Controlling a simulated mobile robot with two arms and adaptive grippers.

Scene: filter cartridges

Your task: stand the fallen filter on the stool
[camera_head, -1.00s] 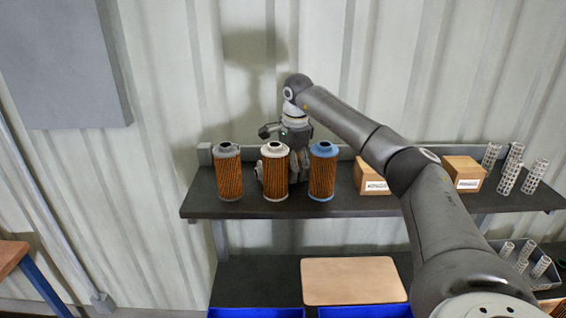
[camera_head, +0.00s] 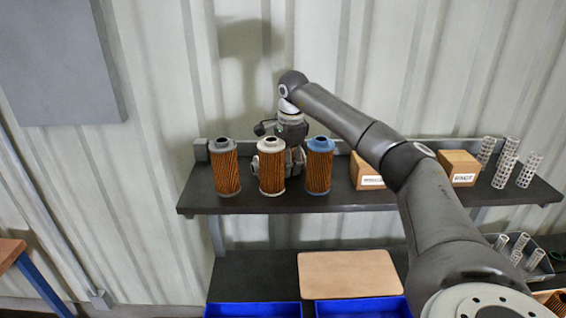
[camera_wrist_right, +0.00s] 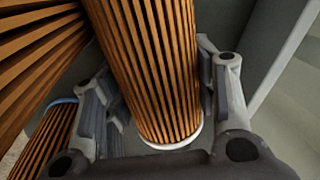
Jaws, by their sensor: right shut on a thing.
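Three orange pleated filters stand upright in a row on the dark upper shelf: one with a grey cap (camera_head: 226,174), one with a white cap (camera_head: 271,173) and one with a blue cap (camera_head: 319,173). My right gripper (camera_head: 277,160) reaches in from behind and is shut on the white-capped filter. In the right wrist view this filter (camera_wrist_right: 150,65) is between the two fingers, with its white end ring at the bottom. No fallen filter shows. A tan flat top (camera_head: 349,275) lies below the shelf; I cannot tell whether it is the stool. My left gripper is not in view.
The neighbouring filters stand close on both sides of the held one. Cardboard boxes (camera_head: 459,168) and several perforated metal tubes (camera_head: 506,163) stand farther right on the shelf. Blue bins (camera_head: 253,309) sit below. A ribbed wall is close behind the shelf.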

